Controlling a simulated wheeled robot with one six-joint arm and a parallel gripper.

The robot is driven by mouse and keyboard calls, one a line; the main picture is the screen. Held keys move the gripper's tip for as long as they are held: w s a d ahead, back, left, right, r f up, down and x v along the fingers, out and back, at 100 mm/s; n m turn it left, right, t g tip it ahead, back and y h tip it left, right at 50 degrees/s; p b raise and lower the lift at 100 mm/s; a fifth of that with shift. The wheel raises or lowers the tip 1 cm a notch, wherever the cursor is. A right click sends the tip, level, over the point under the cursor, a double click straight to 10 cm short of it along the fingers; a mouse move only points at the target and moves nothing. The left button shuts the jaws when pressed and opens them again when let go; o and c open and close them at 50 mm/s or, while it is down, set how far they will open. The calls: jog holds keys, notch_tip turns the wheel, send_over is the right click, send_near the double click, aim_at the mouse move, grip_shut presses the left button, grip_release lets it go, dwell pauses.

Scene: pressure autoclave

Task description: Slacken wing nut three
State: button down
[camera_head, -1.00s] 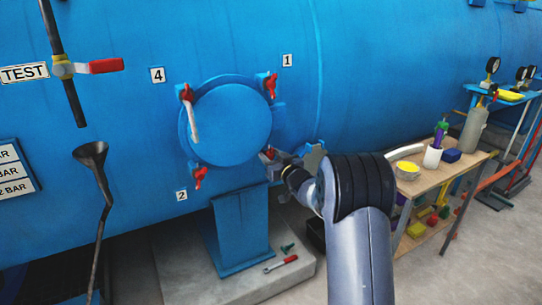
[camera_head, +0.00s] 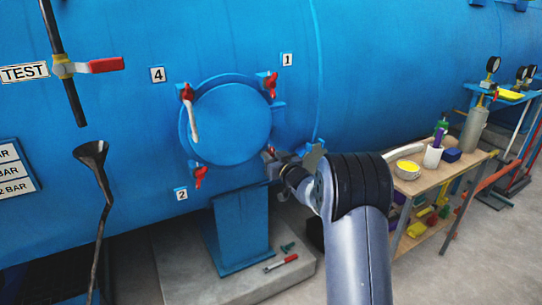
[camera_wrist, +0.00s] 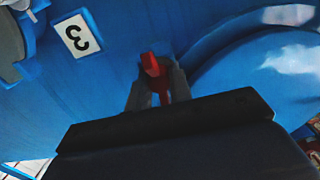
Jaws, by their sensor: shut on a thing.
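The round blue hatch (camera_head: 230,124) on the vessel wall is closed, with red wing nuts around its rim. Wing nut three (camera_wrist: 153,70) is red and sits between the two fingers of my gripper (camera_wrist: 156,88) in the wrist view, beside the label 3 (camera_wrist: 77,36). My gripper (camera_head: 275,158) is shut on it at the hatch's lower right in the head view, where my wrist hides most of it. Wing nut one (camera_head: 270,86) is at upper right, wing nut two (camera_head: 200,177) at lower left, and wing nut four (camera_head: 187,93) at upper left.
A white handle (camera_head: 193,122) hangs at the hatch's upper left. A wooden bench (camera_head: 430,180) with containers stands close on the right.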

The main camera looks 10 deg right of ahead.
jog(key=shift+f+n+b, duration=0.1)
jog(key=shift+n+b, duration=0.3)
jog(key=shift+b, duration=0.1)
jog(key=shift+f+n+b, duration=0.1)
jog(key=shift+n+b, duration=0.9)
jog(key=n+b, duration=0.3)
jog(key=n, duration=0.1)
jog(key=shift+a+n+b, duration=0.1)
jog(key=shift+n+b, duration=0.2)
jog(key=shift+b, duration=0.05)
jog(key=n+b, duration=0.5)
jog(key=n, duration=0.2)
jog(key=shift+f, duration=0.1)
jog(key=n+b, duration=0.2)
jog(key=n, duration=0.1)
jog(key=shift+n, duration=0.4)
jog(key=n+b, duration=0.2)
jog(key=n, duration=0.1)
jog(key=shift+f+n, duration=0.1)
jog(key=shift+n, duration=0.2)
jog(key=n+b, duration=0.2)
jog(key=n, duration=0.2)
jog(key=shift+b, duration=0.35)
jog(key=shift+n+b, duration=0.75)
jog(key=shift+n, duration=1.35)
